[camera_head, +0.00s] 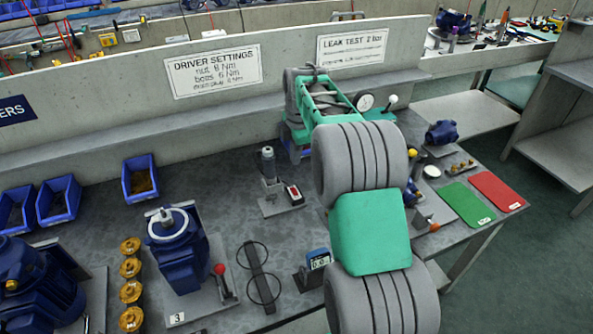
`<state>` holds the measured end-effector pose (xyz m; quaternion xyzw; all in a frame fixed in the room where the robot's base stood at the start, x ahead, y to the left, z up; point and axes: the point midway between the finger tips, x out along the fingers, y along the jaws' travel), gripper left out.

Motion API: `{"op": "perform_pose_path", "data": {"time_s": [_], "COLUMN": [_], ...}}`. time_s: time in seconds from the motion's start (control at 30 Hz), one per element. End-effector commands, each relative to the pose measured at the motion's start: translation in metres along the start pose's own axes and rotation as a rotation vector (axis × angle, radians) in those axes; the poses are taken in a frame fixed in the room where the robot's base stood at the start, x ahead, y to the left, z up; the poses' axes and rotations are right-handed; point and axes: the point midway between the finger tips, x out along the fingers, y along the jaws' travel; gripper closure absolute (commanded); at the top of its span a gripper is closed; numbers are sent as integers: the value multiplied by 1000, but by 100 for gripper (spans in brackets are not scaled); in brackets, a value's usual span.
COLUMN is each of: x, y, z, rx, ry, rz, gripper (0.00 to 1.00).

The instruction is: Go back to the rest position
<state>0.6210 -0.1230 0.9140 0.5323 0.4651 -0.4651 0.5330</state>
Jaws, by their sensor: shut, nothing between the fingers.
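My arm, with grey ridged joints and a teal link, reaches over the right half of the bench (225,240) from the lower edge of the view. I see nothing carried by the arm.
A blue pump (178,240) stands on a plate marked 3, near several brass parts (131,269). A driver stand (268,165), a blue meter (318,259) and blue bins (140,178) stand on the bench. Green (466,203) and red (496,190) mats lie right. A wall (130,100) runs behind.

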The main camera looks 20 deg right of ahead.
Motion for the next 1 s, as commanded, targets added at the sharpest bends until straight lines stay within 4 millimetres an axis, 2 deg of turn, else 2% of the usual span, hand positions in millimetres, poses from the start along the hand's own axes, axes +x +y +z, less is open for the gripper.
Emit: {"op": "perform_pose_path", "data": {"time_s": [0.1,0.2,0.57,0.67,0.77,0.87,0.9,0.97,1.0], "x": [-15,-21,-22,-28,-52,-83,-94,-105,-109], "y": [2,3,3,0,-18,-57,-78,-112,-135], "z": [0,0,0,-4,-22,-54,-66,-83,-94], "rx": [0,0,0,28,167,426,552,742,868], "ry": [0,0,0,0,0,9,15,28,39], "rz": [0,0,0,4,21,49,60,77,86], "gripper": [100,100,100,100,100,100,100,100,100]}}
